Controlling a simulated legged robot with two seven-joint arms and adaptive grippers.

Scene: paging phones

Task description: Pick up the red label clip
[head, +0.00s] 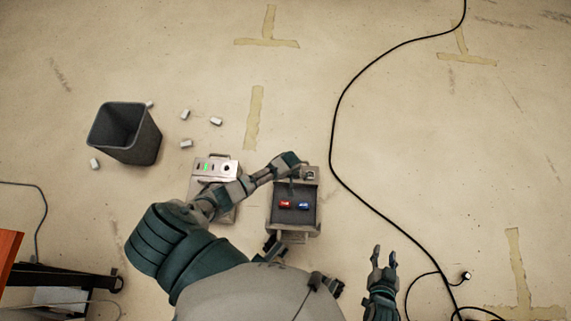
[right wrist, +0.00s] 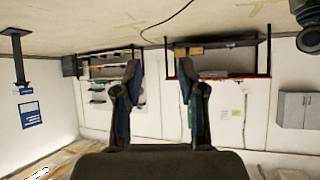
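The red label clip (head: 285,203) lies in a dark-floored grey box (head: 275,222), just left of a blue clip (head: 304,206). My left arm reaches across from the left, and its gripper (head: 296,167) is over the far edge of the box, beyond the red clip and apart from it. The left fingers are too small and too covered to show their opening. My right gripper (head: 384,258) is to the right of the box and nearer me, with fingers apart. The right wrist view shows it open and empty (right wrist: 160,72).
A second grey device (head: 224,170) with a green light stands left of the box, partly behind my left arm. A dark bin (head: 125,135) and several white pieces (head: 216,121) are further left. A black cable (head: 334,150) curves along the right. The floor between cable and box is clear.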

